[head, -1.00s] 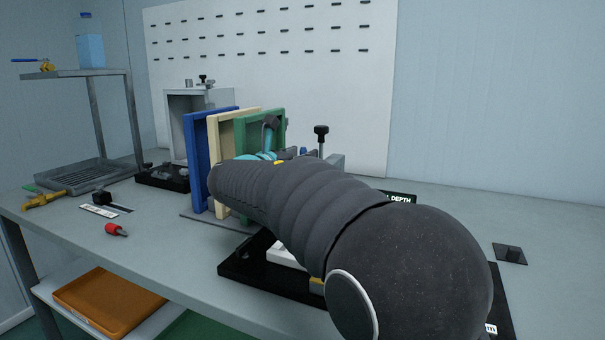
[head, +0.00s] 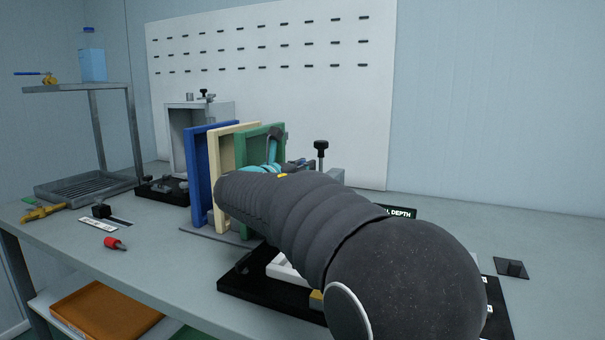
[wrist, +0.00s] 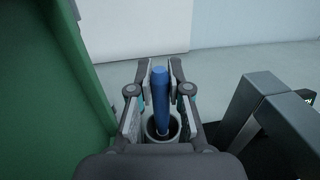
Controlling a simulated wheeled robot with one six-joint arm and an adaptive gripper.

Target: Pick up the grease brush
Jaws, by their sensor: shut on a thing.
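The grease brush (wrist: 160,92) shows in the wrist view as an upright blue handle whose lower end stands inside a round grey cup (wrist: 152,133). My gripper (wrist: 161,70) has one finger on each side of the handle and is shut on it. The bristles are hidden in the cup. In the head view, my dark arm and the gripper's teal parts lie in front of the green panel, and the brush cannot be made out clearly.
A green panel (wrist: 55,85) stands close on the left of my gripper. A grey metal bracket (wrist: 275,110) stands on the right. Blue (head: 198,175) and cream (head: 216,170) panels stand beside the green one. A red-handled tool (head: 113,243) lies on the bench (head: 160,262).

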